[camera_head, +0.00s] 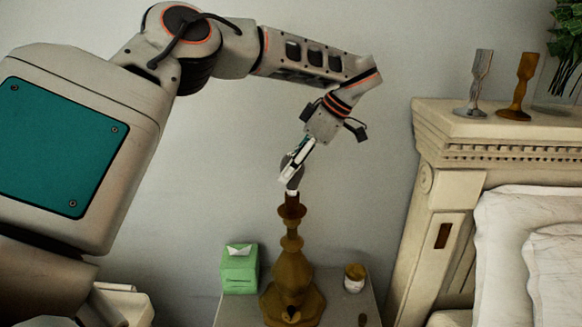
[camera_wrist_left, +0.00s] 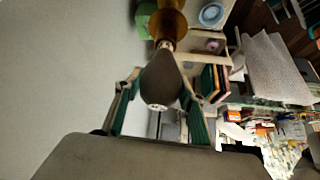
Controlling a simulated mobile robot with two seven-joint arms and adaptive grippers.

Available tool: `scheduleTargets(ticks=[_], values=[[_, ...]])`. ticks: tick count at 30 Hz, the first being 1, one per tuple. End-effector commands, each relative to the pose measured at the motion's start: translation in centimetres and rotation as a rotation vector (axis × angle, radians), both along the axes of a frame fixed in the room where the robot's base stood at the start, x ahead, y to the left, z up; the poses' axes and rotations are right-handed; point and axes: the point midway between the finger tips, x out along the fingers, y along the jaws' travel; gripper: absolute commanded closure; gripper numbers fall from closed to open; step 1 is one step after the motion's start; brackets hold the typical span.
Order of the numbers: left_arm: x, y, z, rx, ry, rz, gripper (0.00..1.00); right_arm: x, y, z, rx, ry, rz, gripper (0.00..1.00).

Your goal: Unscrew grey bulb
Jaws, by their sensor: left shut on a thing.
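The grey bulb (camera_head: 290,180) is at the top of a brown, turned lamp base (camera_head: 291,285) in the head view. Its white lower end meets the dark socket (camera_head: 291,200); I cannot tell how deep it sits. My left gripper (camera_head: 296,164) comes down from above and is shut on the bulb, partly hiding it. In the left wrist view the bulb (camera_wrist_left: 160,80) shows dark grey between the two green-padded fingers, with the lamp base (camera_wrist_left: 168,22) beyond it. My right gripper is not in view.
The lamp stands on a pale nightstand (camera_head: 334,291) between a green tissue box (camera_head: 240,270) and a small jar (camera_head: 354,278). The bed's headboard (camera_head: 440,180) rises at the right, carrying two candlesticks (camera_head: 480,82) and a plant (camera_head: 566,55). The wall behind is bare.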

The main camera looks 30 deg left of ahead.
Motion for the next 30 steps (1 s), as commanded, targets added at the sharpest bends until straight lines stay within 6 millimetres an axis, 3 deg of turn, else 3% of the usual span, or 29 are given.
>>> scheduleTargets(ticks=[10,22,30], values=[[-0.04,-0.03,-0.06,0.002,0.001,0.273,0.82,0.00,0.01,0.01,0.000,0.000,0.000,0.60],[-0.11,-0.03,-0.09,0.001,0.002,0.323,0.82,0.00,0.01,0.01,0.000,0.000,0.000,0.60],[-0.12,-0.11,-0.08,0.000,0.000,0.563,0.82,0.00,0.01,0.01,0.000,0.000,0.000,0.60]])
